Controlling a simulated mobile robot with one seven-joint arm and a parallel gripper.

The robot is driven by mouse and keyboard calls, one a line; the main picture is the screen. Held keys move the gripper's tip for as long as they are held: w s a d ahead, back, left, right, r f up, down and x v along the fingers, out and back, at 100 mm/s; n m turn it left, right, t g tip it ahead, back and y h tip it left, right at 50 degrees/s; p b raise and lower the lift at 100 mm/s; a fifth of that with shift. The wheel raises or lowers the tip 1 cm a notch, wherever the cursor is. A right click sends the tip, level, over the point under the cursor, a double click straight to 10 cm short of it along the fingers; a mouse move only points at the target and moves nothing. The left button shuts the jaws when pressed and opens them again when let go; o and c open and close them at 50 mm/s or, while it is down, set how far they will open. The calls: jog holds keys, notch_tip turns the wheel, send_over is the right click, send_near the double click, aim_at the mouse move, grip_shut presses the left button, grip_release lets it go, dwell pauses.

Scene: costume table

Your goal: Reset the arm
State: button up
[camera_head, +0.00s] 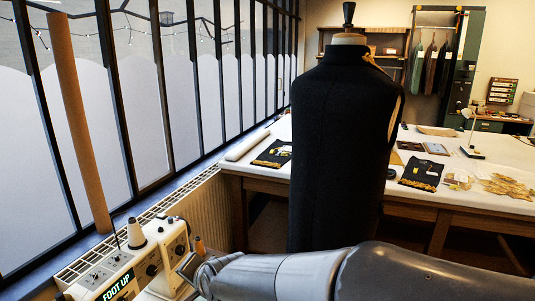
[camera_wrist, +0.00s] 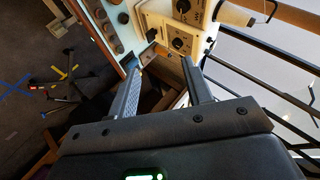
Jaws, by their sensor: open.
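My gripper shows in the wrist view (camera_wrist: 162,75), with its two long fingers apart and nothing between them. Beyond the fingertips is a cream sewing machine or serger (camera_wrist: 180,25) with dark dials. In the head view my grey arm reaches from the lower right toward the lower left, and its end is close to the same cream machine (camera_head: 125,272), which has a lit "FOOT UP" display. The gripper's fingers cannot be made out clearly in the head view.
A black dress form (camera_head: 340,150) stands right behind my arm. A white-topped table (camera_head: 505,155) holds folded dark garments (camera_head: 421,172) and gold trim (camera_head: 508,186). A brown tube (camera_head: 78,120) leans on the window at left. An office-chair base (camera_wrist: 65,80) stands on the floor.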

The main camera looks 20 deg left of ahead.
jog(key=w+d+r+t+h, duration=0.1)
jog(key=w+d+r+h, duration=0.15)
jog(key=d, duration=1.15)
jog(key=w+d+r+t+h, duration=0.1)
jog(key=w+d+r+h, duration=0.15)
jog(key=d, duration=1.05)
jog(key=s+d+h, duration=0.1)
jog(key=s+d, duration=0.3)
jog(key=d, duration=0.3)
jog(key=s+d+g+h, duration=0.1)
jog(key=s+d, duration=0.2)
jog(key=d, duration=0.4)
jog(key=s+d+f+h, duration=0.1)
jog(key=s+d, duration=0.3)
jog(key=d, duration=0.3)
jog(key=shift+s+d+n+h, duration=0.2)
jog(key=shift+s+n+h, duration=0.1)
jog(key=shift+s, duration=0.05)
